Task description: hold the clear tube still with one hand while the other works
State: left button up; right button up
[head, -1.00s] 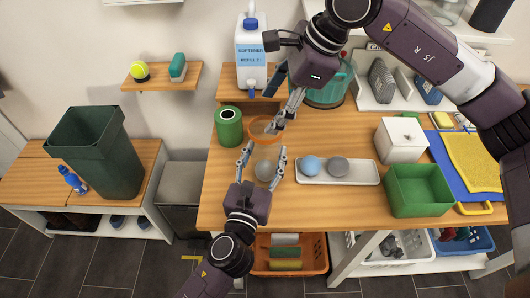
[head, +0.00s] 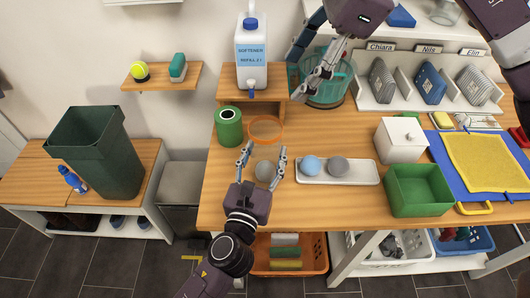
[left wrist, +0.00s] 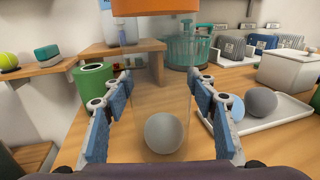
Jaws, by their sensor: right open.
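The clear tube (left wrist: 160,85) stands upright with an orange rim (head: 265,129) at its top. A grey ball (left wrist: 166,132) is at the bottom of the tube; it also shows in the head view (head: 264,170). My left gripper (head: 264,151) has one finger on each side of the tube, and in the left wrist view its fingertips (left wrist: 160,79) appear to press on the tube walls. My right gripper (head: 304,83) is open and empty, in front of the teal see-through container (head: 338,91), up and right of the rim.
A white tray (head: 368,175) with a blue ball (head: 311,166) and a grey ball (head: 338,167) lies right of the tube. A green can (head: 229,128) stands left, a softener jug (head: 251,55) behind. A green box (head: 419,190) and white box (head: 401,141) stand further right.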

pick_arm(q)
jog(key=o, duration=0.4)
jog(key=v, duration=1.2)
jog(key=shift+f, duration=0.1)
